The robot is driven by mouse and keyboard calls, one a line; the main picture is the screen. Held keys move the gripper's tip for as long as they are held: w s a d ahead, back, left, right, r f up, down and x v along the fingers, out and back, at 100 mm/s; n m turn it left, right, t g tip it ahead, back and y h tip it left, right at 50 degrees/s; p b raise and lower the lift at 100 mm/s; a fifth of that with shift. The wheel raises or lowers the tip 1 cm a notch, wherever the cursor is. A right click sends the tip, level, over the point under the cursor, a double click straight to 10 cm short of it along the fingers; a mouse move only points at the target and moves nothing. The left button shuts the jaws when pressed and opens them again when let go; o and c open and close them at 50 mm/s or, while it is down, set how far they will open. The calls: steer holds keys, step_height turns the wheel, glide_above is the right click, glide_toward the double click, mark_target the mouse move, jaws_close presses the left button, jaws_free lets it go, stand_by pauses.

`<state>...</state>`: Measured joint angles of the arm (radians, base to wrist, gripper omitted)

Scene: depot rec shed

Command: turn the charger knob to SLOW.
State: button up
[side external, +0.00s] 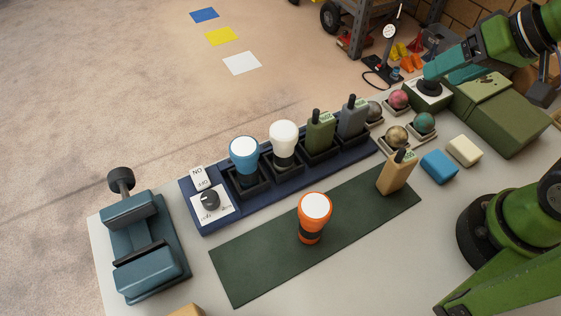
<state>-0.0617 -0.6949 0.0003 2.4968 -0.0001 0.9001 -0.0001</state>
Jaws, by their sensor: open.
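The charger knob (211,200) is a small dark dial on a white card with handwriting, too small to read, at the left end of the navy charger base (186,213). A light pointer mark shows on the knob, but I cannot tell which label it points to. My gripper (430,80) is at the upper right, far from the knob. Its teal end is above or beside a white-topped green box with a black round part; whether it touches is unclear. The fingers are hard to make out, and I see nothing held.
A small sign (198,177) stands behind the knob. Blue (244,154) and white (283,143) torches and two radios stand in the charger. An orange torch (312,222) and tan radio (396,175) stand on a green mat (260,262). A teal vise (145,265) sits left.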

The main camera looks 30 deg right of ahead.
steer(key=w+a+n+g, duration=0.25)
steer(key=w+a, duration=0.35)
steer(key=a, duration=0.3)
steer(key=m+g+h, duration=0.2)
steer(key=g, duration=0.2)
glide_above(209, 197)
step_height(209, 197, down, 4)
steer(key=r+m, duration=0.2)
steer(key=m, duration=0.1)
steer(key=shift+n, duration=0.25)
step_height(209, 197, down, 17)
steer(key=shift+r, duration=0.1)
steer(key=shift+c, duration=0.3)
steer(key=c, duration=1)
